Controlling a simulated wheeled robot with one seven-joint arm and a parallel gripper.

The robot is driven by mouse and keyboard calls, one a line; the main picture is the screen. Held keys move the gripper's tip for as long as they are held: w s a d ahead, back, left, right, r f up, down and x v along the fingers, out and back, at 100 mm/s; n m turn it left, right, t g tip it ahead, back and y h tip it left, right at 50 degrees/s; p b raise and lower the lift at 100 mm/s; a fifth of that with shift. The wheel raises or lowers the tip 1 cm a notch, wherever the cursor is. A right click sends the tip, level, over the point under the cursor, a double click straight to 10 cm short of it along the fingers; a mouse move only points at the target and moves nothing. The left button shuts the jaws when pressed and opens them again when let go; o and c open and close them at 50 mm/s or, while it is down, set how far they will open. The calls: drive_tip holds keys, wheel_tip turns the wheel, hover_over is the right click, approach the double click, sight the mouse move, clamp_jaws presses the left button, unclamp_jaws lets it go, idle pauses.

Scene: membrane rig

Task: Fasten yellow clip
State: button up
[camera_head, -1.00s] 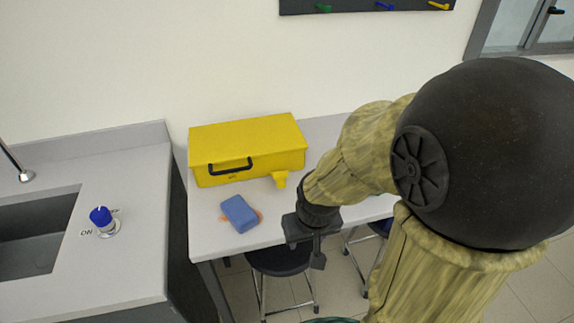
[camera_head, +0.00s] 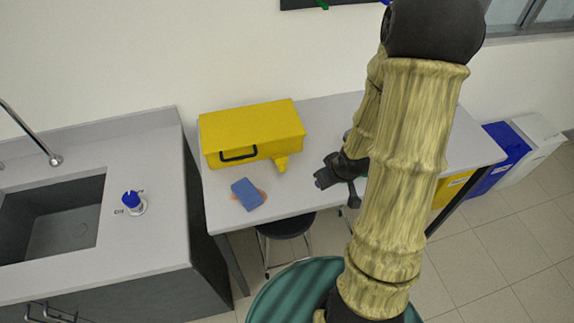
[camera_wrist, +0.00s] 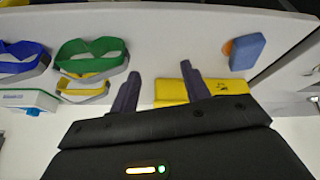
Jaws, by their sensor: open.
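A yellow box (camera_head: 253,132) with a black handle stands on the grey table. A small yellow spout-like part (camera_head: 281,163) juts from its front right. I cannot tell whether this is the clip. My gripper (camera_head: 340,170) is right of the box, over the table's front part, partly hidden by my arm. In the wrist view my gripper (camera_wrist: 160,85) has its two fingers apart, with nothing visible held between them. A yellow surface (camera_wrist: 218,82) shows behind the right finger. No clip is clearly identifiable.
A blue sponge (camera_head: 247,193) lies on an orange stain near the table's front edge. A stool (camera_head: 287,226) stands beneath that edge. A sink counter (camera_head: 150,235) with a blue knob (camera_head: 131,199) is at left. Blue (camera_head: 500,160) and white (camera_head: 538,148) bins stand at right.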

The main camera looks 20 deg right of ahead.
sight(285, 169)
wheel_tip(285, 169, down, 5)
drive_tip(key=t+y, duration=0.6)
drive_tip(key=shift+s+a+t, duration=0.15)
drive_tip(key=shift+t, duration=0.25)
drive_tip(key=b+x, duration=0.2)
drive_tip(key=b, duration=0.1)
drive_tip(key=shift+a+f, duration=0.1)
drive_tip(key=shift+f, duration=0.2)
drive_tip(key=b+x, duration=0.3)
drive_tip(key=x, duration=0.1)
drive_tip(key=shift+r+b, duration=0.1)
drive_tip(key=shift+b, duration=0.25)
drive_tip(key=b+x, duration=0.2)
drive_tip(key=b, duration=0.4)
drive_tip(key=shift+w+a+b, duration=0.15)
drive_tip(key=shift+w+b, duration=0.2)
drive_tip(key=b+x, duration=0.1)
drive_tip(key=x, duration=0.3)
drive_tip(key=b+x, duration=0.1)
drive_tip(key=x, duration=0.3)
drive_tip(key=shift+w+a+r+b, duration=0.1)
drive_tip(key=shift+w+a+b, duration=0.15)
drive_tip(key=shift+b, duration=0.1)
